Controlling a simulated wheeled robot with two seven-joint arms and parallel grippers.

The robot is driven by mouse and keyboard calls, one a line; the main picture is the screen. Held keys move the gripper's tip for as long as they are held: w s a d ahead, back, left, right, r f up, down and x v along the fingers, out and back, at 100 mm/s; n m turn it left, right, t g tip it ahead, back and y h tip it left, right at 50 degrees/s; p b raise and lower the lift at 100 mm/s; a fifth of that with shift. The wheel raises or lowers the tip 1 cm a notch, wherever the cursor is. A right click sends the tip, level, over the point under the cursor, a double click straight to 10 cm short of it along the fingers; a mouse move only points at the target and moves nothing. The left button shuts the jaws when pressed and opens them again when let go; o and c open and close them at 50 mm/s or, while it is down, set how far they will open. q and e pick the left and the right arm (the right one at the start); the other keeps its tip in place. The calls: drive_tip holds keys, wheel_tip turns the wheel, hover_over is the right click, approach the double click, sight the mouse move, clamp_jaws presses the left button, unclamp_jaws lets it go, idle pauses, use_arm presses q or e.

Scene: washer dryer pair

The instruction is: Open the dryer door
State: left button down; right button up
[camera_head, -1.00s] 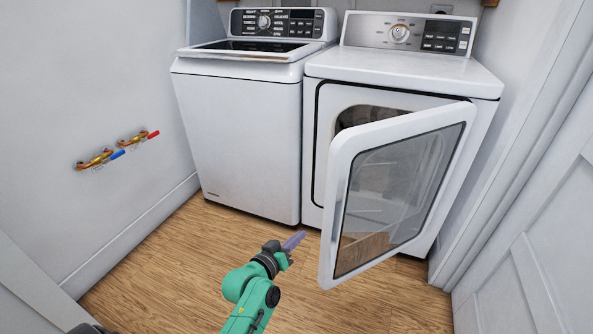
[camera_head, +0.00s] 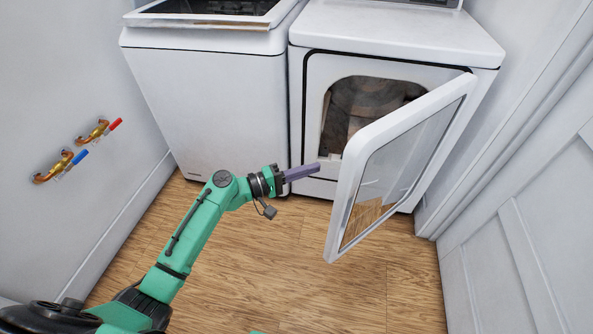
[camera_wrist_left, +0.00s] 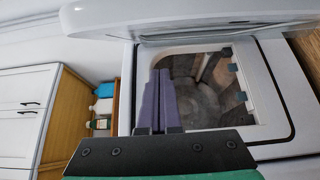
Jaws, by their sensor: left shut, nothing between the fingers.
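The dryer (camera_head: 400,32) is the white machine on the right in the head view. Its door (camera_head: 352,170) is hinged on the right and stands wide open, swung out toward me, with a glass pane. The drum opening (camera_head: 365,105) shows behind it, and the drum also fills the middle of the left wrist view (camera_wrist_left: 205,85). My left gripper (camera_head: 316,168) is shut and empty, its purple fingers pointing right toward the gap between the door's free edge and the dryer front. I cannot tell whether the fingertips touch the door. My right gripper is not in view.
The white washer (camera_head: 215,100) stands left of the dryer. Brass taps (camera_head: 65,163) with red and blue handles are on the left wall. A white panelled door (camera_head: 530,250) is on the right. The wooden floor (camera_head: 290,270) in front is clear.

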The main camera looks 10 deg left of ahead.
use_arm(q)
drive_tip(key=d+p, duration=0.2)
drive_tip(key=d, duration=0.4)
drive_tip(key=shift+s, duration=0.2)
drive_tip(key=shift+d, duration=0.15)
